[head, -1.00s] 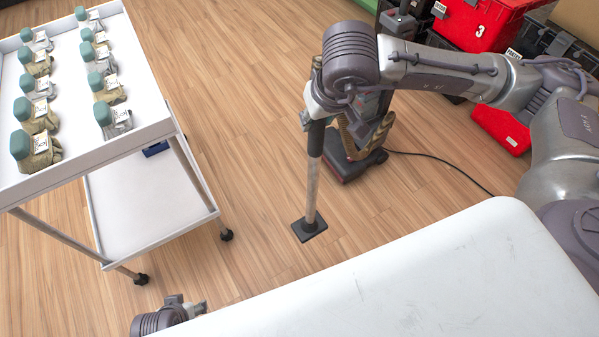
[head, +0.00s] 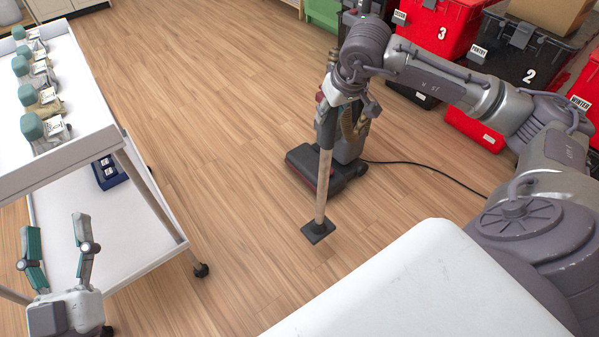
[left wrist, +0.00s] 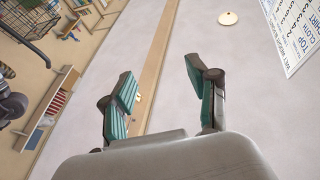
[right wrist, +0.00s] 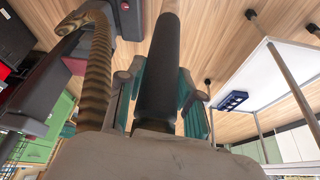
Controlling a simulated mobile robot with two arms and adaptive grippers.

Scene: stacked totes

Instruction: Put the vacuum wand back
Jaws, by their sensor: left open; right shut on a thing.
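The vacuum wand (head: 324,185) is a pale tube with a dark upper part and a flat black square foot. It stands slightly tilted, in front of the vacuum cleaner's dark and red base (head: 318,177). My right gripper (head: 337,103) is shut on the wand's dark upper part, which also shows between its fingers in the right wrist view (right wrist: 160,65). The ribbed tan hose (right wrist: 97,70) runs beside the wand. I cannot tell whether the foot touches the floor. My left gripper (head: 57,236) is open and empty, beside the white cart.
The white cart (head: 75,155) on the left holds several teal-capped items on top and a blue crate (head: 108,172) below. A white surface (head: 425,290) fills the front. Red and black totes (head: 525,57) stand at back right. A black cord (head: 430,172) crosses the otherwise clear floor.

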